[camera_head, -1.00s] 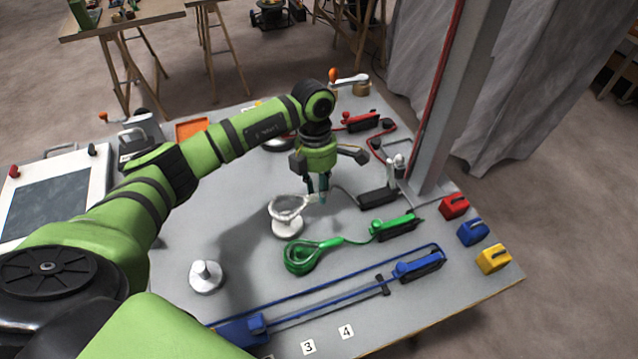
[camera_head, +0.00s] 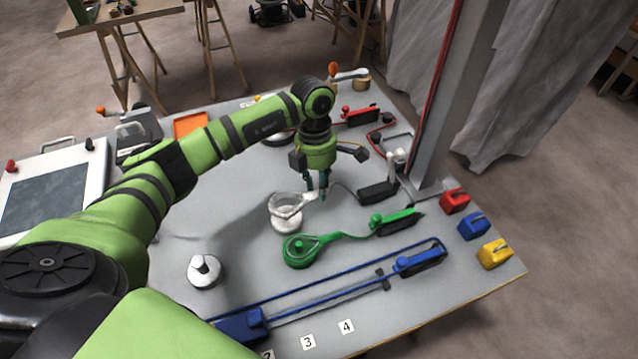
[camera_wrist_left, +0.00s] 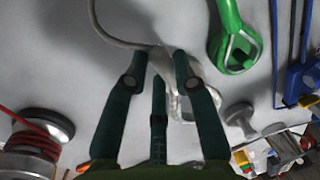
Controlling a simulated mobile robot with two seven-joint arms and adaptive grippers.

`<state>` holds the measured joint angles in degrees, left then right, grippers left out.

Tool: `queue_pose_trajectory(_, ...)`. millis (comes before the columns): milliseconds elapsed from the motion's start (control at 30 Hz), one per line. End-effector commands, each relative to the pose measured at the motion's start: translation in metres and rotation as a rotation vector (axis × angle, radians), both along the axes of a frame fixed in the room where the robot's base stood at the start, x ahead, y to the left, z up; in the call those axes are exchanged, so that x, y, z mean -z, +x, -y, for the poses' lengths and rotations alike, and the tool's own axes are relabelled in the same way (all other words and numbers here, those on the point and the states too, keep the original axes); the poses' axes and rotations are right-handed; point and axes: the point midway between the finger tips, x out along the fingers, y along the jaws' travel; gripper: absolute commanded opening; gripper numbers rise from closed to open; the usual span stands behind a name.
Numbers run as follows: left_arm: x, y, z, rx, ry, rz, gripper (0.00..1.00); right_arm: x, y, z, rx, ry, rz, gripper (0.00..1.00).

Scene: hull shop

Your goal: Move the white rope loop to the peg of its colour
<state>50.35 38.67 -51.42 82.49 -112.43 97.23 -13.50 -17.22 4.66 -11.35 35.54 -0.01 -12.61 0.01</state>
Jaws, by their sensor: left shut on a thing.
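The white rope loop (camera_head: 291,200) sits at the white peg (camera_head: 285,222) in mid-table, low over its round base. I cannot tell for sure that the post stands inside the loop. My left gripper (camera_head: 318,194) is shut on the rope loop at its right end, where the rope runs off to a dark cleat (camera_head: 378,192). In the left wrist view the rope loop (camera_wrist_left: 184,106) shows partly behind the fingers (camera_wrist_left: 159,62). My right gripper is not in view.
A green rope loop (camera_head: 287,257) lies around a green peg just in front. A bare pale peg (camera_head: 204,271) stands front left. A blue rope (camera_head: 335,276) stretches along the front. A grey column (camera_head: 455,100) rises at right, near red, blue and yellow blocks.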

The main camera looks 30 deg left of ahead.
Motion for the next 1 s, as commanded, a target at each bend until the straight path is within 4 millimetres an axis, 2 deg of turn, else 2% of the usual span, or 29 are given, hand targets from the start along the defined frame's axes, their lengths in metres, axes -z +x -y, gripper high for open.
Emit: queue_pose_trajectory(1000, 0.0054, 0.0005, -0.0006, -0.001, 0.000, 0.001, 0.00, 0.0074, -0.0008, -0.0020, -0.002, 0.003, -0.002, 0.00)
